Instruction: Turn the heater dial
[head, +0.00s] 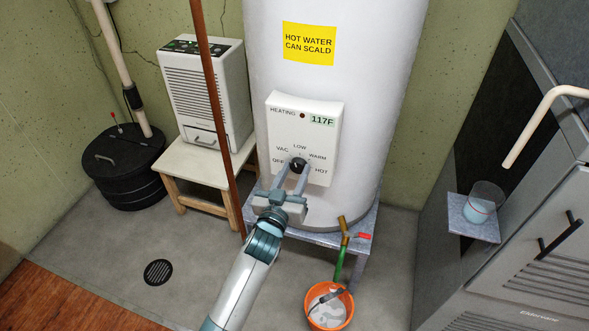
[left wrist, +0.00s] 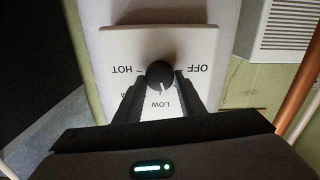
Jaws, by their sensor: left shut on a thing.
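The heater dial (head: 298,164) is a small black round knob on the white control panel (head: 313,146) of a tall white water heater (head: 335,60). Labels OFF, VAC, LOW, WARM and HOT surround it, and a green display (head: 322,120) reads 117F. My left gripper (head: 293,174) is shut on the dial, with one finger on each side. The left wrist view shows the dial (left wrist: 160,75) upside down between the dark fingers. Its pale pointer mark faces roughly toward LOW; the exact setting is hard to tell. My right gripper is out of view.
A brown vertical pipe (head: 217,110) stands left of the heater. Below the panel are a brass drain valve (head: 344,235) with a red handle and an orange bucket (head: 347,310). A dehumidifier (head: 205,95) sits on a wooden stool (head: 190,160). Grey cabinets (head: 540,255) stand right.

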